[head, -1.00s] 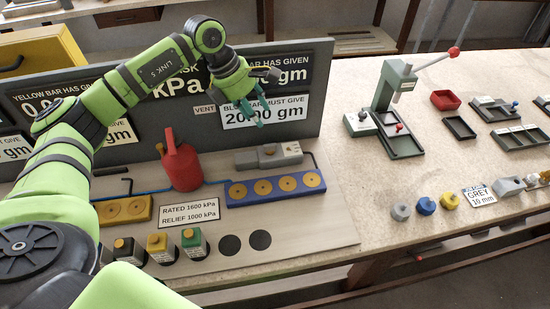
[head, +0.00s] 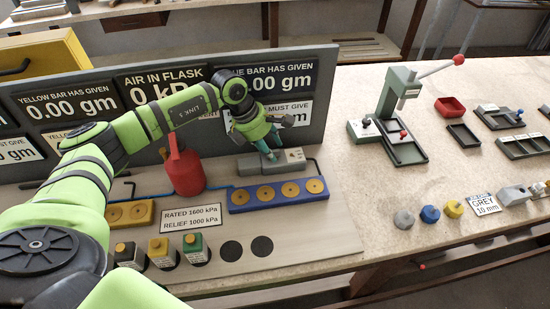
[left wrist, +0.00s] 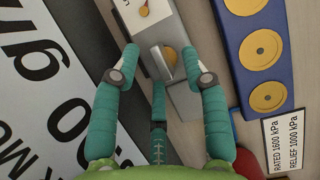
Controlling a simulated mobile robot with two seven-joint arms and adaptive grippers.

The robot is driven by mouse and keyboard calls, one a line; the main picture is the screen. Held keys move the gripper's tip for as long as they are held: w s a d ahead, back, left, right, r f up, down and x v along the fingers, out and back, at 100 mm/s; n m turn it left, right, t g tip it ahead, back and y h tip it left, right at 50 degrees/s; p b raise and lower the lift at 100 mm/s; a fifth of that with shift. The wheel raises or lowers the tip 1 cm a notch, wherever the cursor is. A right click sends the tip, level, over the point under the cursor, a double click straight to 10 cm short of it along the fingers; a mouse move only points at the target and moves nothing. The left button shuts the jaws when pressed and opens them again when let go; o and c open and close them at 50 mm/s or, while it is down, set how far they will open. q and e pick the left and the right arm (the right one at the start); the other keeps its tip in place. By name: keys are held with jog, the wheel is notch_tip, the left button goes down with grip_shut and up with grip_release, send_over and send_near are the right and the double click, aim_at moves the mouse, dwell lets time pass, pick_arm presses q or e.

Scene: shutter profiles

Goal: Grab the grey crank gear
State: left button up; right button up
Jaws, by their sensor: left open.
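My left gripper (head: 268,150) is open, its teal fingers pointing down over the grey block (head: 298,166) behind the blue bar. In the left wrist view the open fingers (left wrist: 160,72) stand apart on both sides of a small grey crank-like lever (left wrist: 158,57) with an orange-yellow disc beside it, on that block. Nothing is held; I cannot tell whether any finger touches. The fingers partly hide the block's left part in the head view. A separate grey round piece (head: 403,219) lies on the table at the right, away from the gripper. My right gripper is not in view.
A blue bar (head: 240,208) with yellow discs lies just in front of the block. A red can (head: 184,170) stands to its left. The display panel (head: 324,60) rises close behind. A green press (head: 392,105) stands right; table between is clear.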

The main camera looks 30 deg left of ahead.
pick_arm(q)
jog(key=shift+w+f, duration=0.1)
jog(key=shift+f, duration=0.05)
grip_shut()
